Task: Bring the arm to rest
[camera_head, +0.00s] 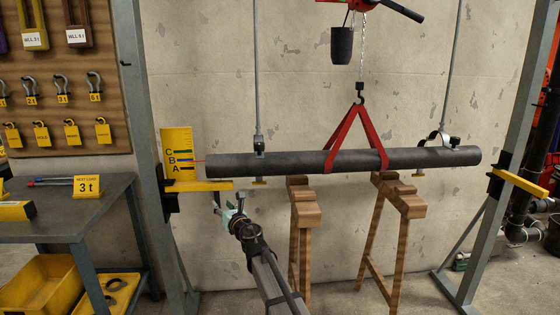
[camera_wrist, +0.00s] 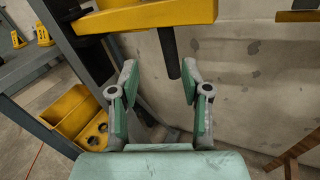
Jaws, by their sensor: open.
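My gripper (camera_head: 222,205) is in front of the left end of the pipe, just below the yellow bracket (camera_head: 198,186) on the left post. In the wrist view my gripper (camera_wrist: 158,72) is open, its two green-grey fingers spread with nothing held between them. A dark rod (camera_wrist: 168,52) hangs down beyond the fingers from the yellow bracket (camera_wrist: 150,15). My arm reaches up from the bottom of the head view. The dark pipe (camera_head: 270,163) lies level, with a red sling (camera_head: 352,140) around it on the hoist hook.
Two wooden sawhorses (camera_head: 302,210) stand below the pipe. A grey bench (camera_head: 60,215) with a yellow "3 t" sign (camera_head: 87,186) is at the left, a yellow bin (camera_head: 48,287) beneath it. Grey posts flank the pipe. A hanger rod (camera_head: 257,80) comes down to it.

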